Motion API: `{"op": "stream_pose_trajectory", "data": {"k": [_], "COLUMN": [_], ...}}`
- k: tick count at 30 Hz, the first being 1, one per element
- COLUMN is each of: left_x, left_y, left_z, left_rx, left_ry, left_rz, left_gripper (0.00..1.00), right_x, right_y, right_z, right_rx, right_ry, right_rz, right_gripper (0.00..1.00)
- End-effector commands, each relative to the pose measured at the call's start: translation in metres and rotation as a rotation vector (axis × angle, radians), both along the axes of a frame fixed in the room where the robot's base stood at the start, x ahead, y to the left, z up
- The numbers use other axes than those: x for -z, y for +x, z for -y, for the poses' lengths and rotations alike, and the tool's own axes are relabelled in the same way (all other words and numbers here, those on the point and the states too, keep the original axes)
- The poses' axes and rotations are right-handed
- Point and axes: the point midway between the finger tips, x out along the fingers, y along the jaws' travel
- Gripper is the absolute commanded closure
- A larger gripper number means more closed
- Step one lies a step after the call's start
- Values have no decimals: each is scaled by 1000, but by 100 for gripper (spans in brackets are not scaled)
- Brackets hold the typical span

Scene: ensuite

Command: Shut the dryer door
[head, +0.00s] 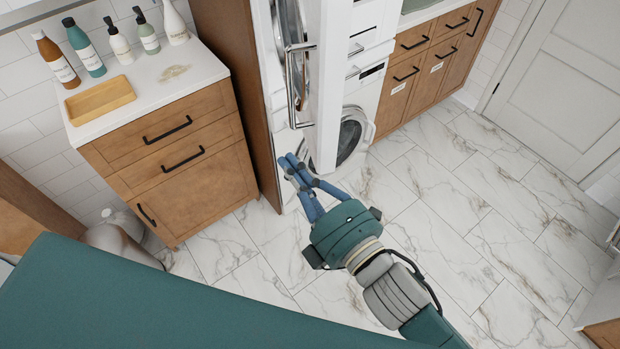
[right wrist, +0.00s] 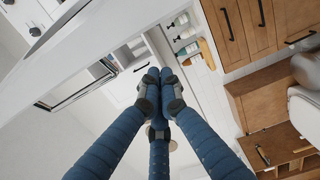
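The white dryer door (head: 328,85) stands open, seen nearly edge-on in the head view, with a long chrome handle (head: 292,85) on its left side. Part of a round opening or glass (head: 290,20) shows behind the handle. My right gripper (head: 291,163) is just below the handle's lower end, with its blue fingers drawn together. In the right wrist view its fingertips (right wrist: 160,82) meet with nothing seen between them, and a handle-like bar (right wrist: 75,87) shows to their left. Contact with the door cannot be told. My left gripper is not in view.
A front-loading machine with a round door (head: 351,135) sits low behind the open door. A wooden cabinet (head: 190,185) with bottles and a tray (head: 100,99) on top stands left. Drawers (head: 425,60) stand at the back right. The marble floor (head: 480,200) on the right is clear.

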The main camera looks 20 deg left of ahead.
Motion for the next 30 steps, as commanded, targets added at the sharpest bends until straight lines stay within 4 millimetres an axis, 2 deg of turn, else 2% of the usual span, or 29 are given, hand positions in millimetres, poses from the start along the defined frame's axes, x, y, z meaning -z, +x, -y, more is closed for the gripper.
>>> {"op": "stream_pose_trajectory", "data": {"k": [2,3,9,25,30], "left_x": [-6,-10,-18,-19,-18], "left_y": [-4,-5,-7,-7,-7], "left_z": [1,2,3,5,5], "left_rx": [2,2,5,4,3], "left_ry": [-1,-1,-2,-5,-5], "left_rz": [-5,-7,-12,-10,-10], "left_gripper": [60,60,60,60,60], "right_x": [-4,-2,-1,0,1], "right_y": [9,12,23,27,31], "right_z": [-11,0,21,28,38], "right_rx": [0,2,1,-1,-15], "right_ry": [2,-7,-3,0,-5], "right_rz": [1,1,-1,0,2], "right_gripper": [100,100,100,100,100]}}
